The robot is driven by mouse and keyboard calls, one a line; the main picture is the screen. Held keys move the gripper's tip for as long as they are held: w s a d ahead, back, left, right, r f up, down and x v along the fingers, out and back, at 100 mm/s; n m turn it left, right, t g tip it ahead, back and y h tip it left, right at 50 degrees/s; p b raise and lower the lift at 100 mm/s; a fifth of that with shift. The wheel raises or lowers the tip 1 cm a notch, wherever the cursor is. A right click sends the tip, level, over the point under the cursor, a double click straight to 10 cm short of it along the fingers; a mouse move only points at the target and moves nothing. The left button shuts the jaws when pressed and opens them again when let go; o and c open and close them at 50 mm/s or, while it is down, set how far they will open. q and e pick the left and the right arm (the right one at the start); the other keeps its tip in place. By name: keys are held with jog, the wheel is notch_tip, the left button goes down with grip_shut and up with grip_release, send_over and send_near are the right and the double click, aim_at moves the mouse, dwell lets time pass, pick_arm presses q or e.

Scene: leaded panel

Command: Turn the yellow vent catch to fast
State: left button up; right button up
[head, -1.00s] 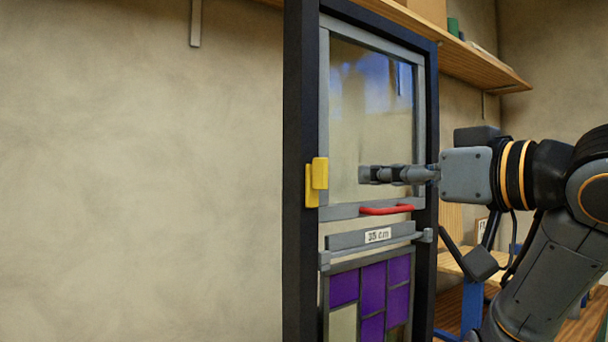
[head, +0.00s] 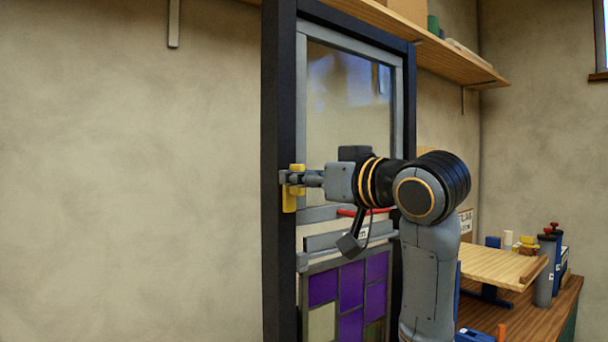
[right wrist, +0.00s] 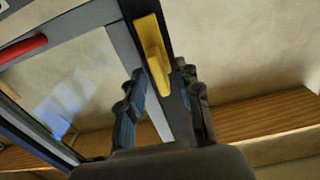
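The yellow vent catch (head: 289,201) is on the left frame of a glazed vent pane (head: 347,100). In the head view, my right gripper (head: 288,179) is in front of the catch and covers its middle. Yellow shows above and below the fingers. In the right wrist view, the catch (right wrist: 153,52) has a flat plate with a raised lever along it. The fingers of my right gripper (right wrist: 162,82) are apart, one on each side of the catch's lower part in the picture. I cannot tell whether they touch it. My left gripper is out of view.
A red handle (head: 378,211) runs along the pane's lower edge, partly behind my right arm. Purple panes (head: 351,288) are below. A wooden shelf (head: 455,62) runs above. A wooden bench (head: 500,268) with several small items stands at the right.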

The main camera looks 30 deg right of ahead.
jog(key=shift+s, duration=0.1)
grip_shut()
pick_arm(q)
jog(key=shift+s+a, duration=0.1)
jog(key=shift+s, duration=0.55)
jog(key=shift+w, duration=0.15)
pick_arm(e)
jog(key=shift+r+n, duration=0.1)
jog(key=shift+n, duration=0.2)
pick_arm(q)
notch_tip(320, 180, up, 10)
jog(key=p, duration=1)
pick_arm(e)
jog(key=shift+a+f+n, duration=0.1)
jog(key=shift+n, duration=2.8)
jog(key=shift+a+f+n, duration=0.1)
jog(key=shift+n, duration=2.8)
jog(key=shift+a+f+n, duration=0.1)
jog(key=shift+n, duration=2.8)
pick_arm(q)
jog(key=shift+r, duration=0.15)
pick_arm(e)
grip_release()
